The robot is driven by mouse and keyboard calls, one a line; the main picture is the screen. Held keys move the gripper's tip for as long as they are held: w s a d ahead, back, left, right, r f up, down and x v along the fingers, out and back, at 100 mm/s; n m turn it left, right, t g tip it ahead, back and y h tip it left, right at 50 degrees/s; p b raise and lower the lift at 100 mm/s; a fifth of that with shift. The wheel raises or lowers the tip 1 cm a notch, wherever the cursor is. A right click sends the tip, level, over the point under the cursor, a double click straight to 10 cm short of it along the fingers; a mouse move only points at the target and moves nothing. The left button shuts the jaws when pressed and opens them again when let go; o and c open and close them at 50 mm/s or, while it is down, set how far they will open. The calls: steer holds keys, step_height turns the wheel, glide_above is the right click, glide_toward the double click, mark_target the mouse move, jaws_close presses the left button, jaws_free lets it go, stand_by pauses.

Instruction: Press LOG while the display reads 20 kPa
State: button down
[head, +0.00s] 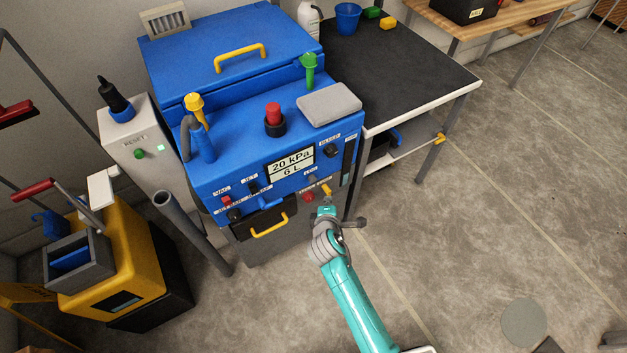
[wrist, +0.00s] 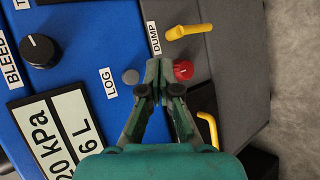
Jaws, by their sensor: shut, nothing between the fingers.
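The blue machine's display (head: 291,163) reads 20 kPa and 6 L; it also shows, cut off, in the wrist view (wrist: 58,130). The LOG label (wrist: 108,83) sits beside a small round grey button (wrist: 131,76). My gripper (wrist: 158,70) is shut and empty. In the wrist view its fingertips appear between the grey button and a red knob (wrist: 183,70), over the panel. Whether they touch the panel cannot be told. In the head view my gripper (head: 325,209) is in front of the panel's lower right, and its fingertips are hard to make out.
A yellow DUMP lever (wrist: 188,31) is close above the fingertips in the wrist view. The black BLEED knob (wrist: 40,50) is further left. A yellow drawer handle (head: 269,225) is below the panel. A dark-topped table (head: 400,75) stands right; open floor lies to its front.

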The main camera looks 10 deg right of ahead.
steer(key=shift+w+a, duration=0.3)
steer(key=shift+w, duration=0.6)
steer(key=shift+w+a, duration=0.25)
steer(key=shift+w, duration=0.65)
steer(key=shift+w+a, duration=0.3)
steer(key=shift+w, duration=0.6)
steer(key=shift+w, duration=0.2)
steer(key=shift+w+a, duration=0.1)
steer(key=shift+w, duration=0.1)
steer(key=shift+w+a, duration=0.2)
steer(key=shift+w, duration=0.3)
steer(key=shift+s, duration=0.2)
stand_by(0.4)
steer(key=shift+s+d, duration=0.3)
steer(key=shift+s, duration=0.4)
steer(key=shift+s+d, duration=0.25)
steer(key=shift+s, duration=0.55)
steer(key=shift+s+d, duration=0.3)
steer(key=shift+s, duration=0.5)
steer(key=shift+s+d, duration=0.25)
steer(key=shift+s, duration=0.55)
